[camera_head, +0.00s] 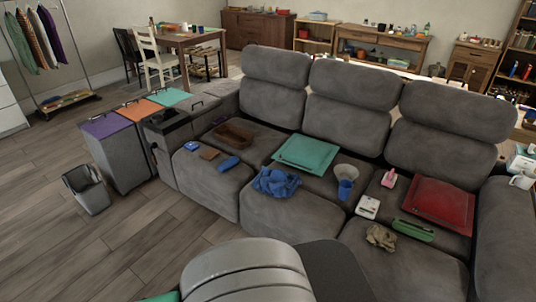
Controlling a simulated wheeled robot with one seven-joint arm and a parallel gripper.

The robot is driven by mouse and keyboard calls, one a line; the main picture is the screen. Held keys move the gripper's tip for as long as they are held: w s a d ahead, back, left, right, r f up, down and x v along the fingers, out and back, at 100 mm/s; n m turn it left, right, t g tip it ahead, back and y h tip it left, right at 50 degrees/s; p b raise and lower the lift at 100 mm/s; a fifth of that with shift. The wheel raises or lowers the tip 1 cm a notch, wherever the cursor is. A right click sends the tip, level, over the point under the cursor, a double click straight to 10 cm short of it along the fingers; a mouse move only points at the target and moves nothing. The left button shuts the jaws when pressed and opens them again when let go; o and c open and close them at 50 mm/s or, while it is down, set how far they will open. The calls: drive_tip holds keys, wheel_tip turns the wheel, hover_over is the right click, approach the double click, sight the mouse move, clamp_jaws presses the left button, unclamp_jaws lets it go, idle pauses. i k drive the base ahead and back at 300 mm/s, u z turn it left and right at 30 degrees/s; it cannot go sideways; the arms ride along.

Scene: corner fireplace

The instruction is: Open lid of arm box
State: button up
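The grey sofa (285,218) fills the middle of the view. Its left arm (174,152) looks like a box, with a dark recess (165,117) in the top near the front and a small dark handle (197,106) farther back. The part of the top by the handle looks flat, so the lid appears closed, but it is small and I cannot be sure. My gripper is not in view. A large grey rounded part of my own body fills the bottom middle, well apart from the sofa arm.
A grey bin (122,158) with purple, orange and teal tops stands directly left of the sofa arm. An open grey basket (88,190) stands before it. Wooden floor (145,240) at front left is clear.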

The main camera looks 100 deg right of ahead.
sight(195, 102)
drive_tip(key=z, duration=3)
